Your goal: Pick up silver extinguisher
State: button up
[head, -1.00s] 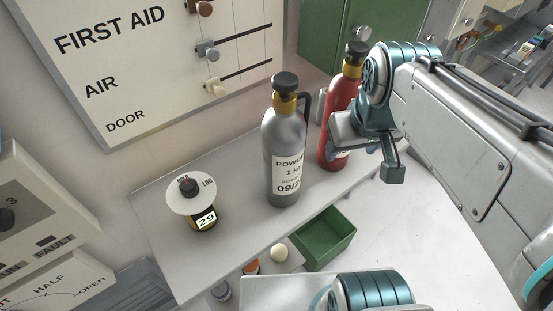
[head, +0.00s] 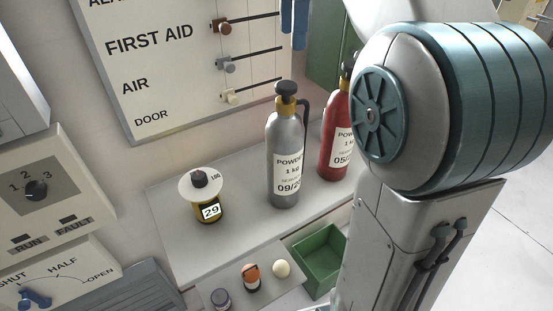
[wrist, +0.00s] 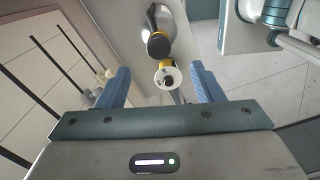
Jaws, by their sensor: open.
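The silver extinguisher (head: 285,145), with a black cap, yellow collar and white label, stands upright on the grey shelf. In the head view, my gripper's blue fingers (head: 293,27) show at the top edge, above the extinguisher and in front of the wall panel. In the wrist view my gripper (wrist: 162,84) is open, its two blue fingers apart with nothing held. Beyond the fingers, a black cap with a dark handle loop (wrist: 158,44) appears to be the silver extinguisher's top.
A red extinguisher (head: 333,150) stands close on the right, partly hidden by my arm. A yellow jar with a white disc (head: 208,204) stands on the left. The wall panel with sliders (head: 170,60) is behind. A green bin (head: 318,262) sits lower in front.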

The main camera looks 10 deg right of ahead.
aim_at(286, 84)
notch_tip(286, 84, down, 8)
jog(key=shift+w+f+b, duration=0.1)
jog(key=shift+w+b, duration=0.05)
jog(key=shift+b, duration=0.35)
jog(key=shift+w+a+f+p, duration=0.1)
jog(key=shift+a+f+p, duration=0.1)
jog(key=shift+f, duration=1.15)
jog(key=shift+w+a+f+p, duration=0.1)
jog(key=shift+a+f+p, duration=0.1)
jog(key=shift+f, duration=1.15)
